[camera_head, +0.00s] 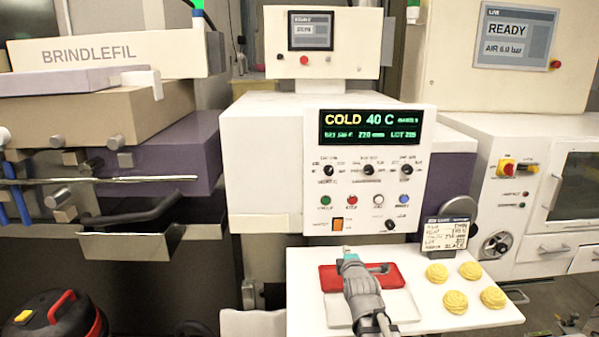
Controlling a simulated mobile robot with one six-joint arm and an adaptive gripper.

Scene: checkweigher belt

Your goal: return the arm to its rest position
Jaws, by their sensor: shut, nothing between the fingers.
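My arm reaches up from the bottom edge of the head view over a white table. My gripper (347,251) is at its far end, shut and empty, pointing away toward the machine. It appears above or in front of a red tray (328,279) and covers part of it. I cannot tell the height of the gripper above the tray. A pale flat board or sheet (402,306) lies in front of the red tray, partly behind my arm.
Several yellow round pieces (454,302) lie on the white table (494,316), right of my arm. A small label card (446,236) stands behind them. The control panel (368,170) reads COLD 40 C. A red and black vacuum (62,318) stands lower left.

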